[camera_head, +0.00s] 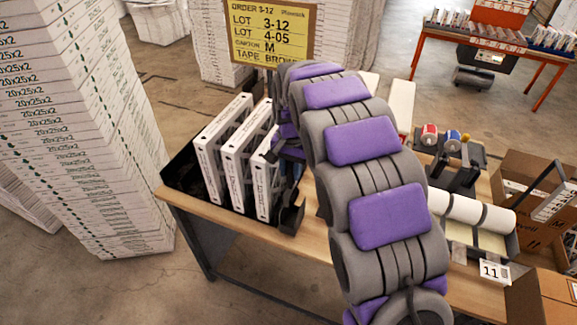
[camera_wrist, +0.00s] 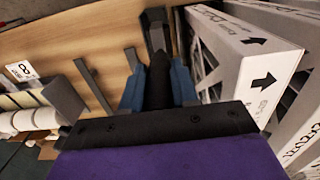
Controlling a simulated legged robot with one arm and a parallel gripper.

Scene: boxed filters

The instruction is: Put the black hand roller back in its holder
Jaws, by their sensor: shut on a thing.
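My gripper (camera_wrist: 157,88) shows in the wrist view with its blue fingers closed around a black handle (camera_wrist: 158,75), which looks like that of the black hand roller. The handle points away from the wrist, over the wooden table. A dark block (camera_wrist: 154,32) shows beyond its tip; I cannot tell whether it is part of the roller or of a holder. Grey upright bars (camera_wrist: 92,85) stand left of the fingers; I cannot tell whether they belong to the holder. In the head view my purple and grey arm hides most of this area, and the roller cannot be made out.
White boxed filters (camera_head: 233,160) stand upright in a black rack on the wooden table (camera_head: 310,245), close right of my fingers in the wrist view (camera_wrist: 235,60). White rolls (camera_head: 465,212) and a tape dispenser (camera_head: 455,165) are at right. An order sign (camera_head: 272,35) stands behind.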

